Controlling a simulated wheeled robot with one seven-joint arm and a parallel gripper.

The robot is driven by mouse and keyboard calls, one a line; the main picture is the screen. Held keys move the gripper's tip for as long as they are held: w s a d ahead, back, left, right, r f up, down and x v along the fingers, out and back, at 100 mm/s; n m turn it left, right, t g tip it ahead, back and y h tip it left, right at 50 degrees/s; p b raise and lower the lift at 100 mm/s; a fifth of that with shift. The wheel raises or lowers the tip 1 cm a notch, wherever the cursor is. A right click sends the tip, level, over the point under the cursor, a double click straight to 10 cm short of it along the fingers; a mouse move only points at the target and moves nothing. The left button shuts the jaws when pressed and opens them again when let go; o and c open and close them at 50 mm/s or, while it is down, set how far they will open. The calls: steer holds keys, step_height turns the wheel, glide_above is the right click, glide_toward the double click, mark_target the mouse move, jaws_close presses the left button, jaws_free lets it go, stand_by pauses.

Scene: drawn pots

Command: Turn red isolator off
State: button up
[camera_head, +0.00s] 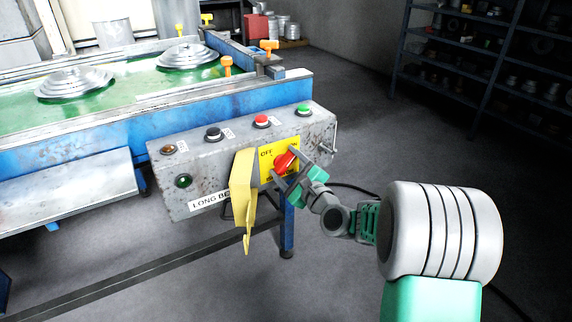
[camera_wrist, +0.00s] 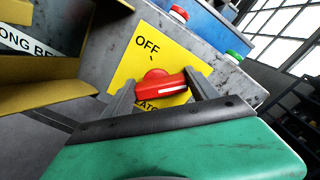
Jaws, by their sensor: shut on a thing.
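The red isolator (camera_head: 284,161) is a rotary handle on a yellow plate (camera_head: 266,162) marked OFF and ON, on the front of a grey control box. In the wrist view the red handle (camera_wrist: 160,84) lies nearly level, with a white line at its right end pointing right, away from the OFF mark (camera_wrist: 147,43). My gripper (camera_head: 290,168) is at the handle, its two fingers one on each side of it. In the wrist view the fingers (camera_wrist: 160,92) are closed around the red handle. Part of the lettering below the handle is hidden by my gripper.
A yellow hinged flap (camera_head: 243,190) hangs open just left of the isolator. The control box (camera_head: 215,155) carries several buttons, including a red one (camera_head: 261,120) and a green one (camera_head: 304,109). A blue-framed conveyor (camera_head: 110,141) stands behind. Dark shelves (camera_head: 480,65) stand far right.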

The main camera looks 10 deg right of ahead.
steer(key=c, duration=0.3)
steer(key=shift+n, duration=0.4)
steer(key=n, duration=0.1)
steer(key=n+b, duration=0.1)
steer(key=n, duration=0.1)
steer(key=shift+a+f+n+b, duration=0.1)
steer(key=shift+a+n+b, duration=0.1)
steer(key=shift+n+b, duration=0.1)
steer(key=n+b, duration=0.1)
steer(key=n, duration=0.1)
steer(key=n+b, duration=0.1)
steer(key=n, duration=0.1)
steer(key=shift+s+a+f+n, duration=0.1)
steer(key=shift+f+n, duration=0.1)
steer(key=shift+n, duration=0.1)
steer(key=n+b, duration=0.2)
steer(key=n, duration=0.1)
steer(key=n+b, duration=0.1)
steer(key=b, duration=0.1)
steer(key=shift+a+f+n, duration=0.1)
steer(key=shift+f+n, duration=0.15)
steer(key=shift+n, duration=0.05)
steer(key=n+b, duration=0.4)
steer(key=shift+n, duration=0.3)
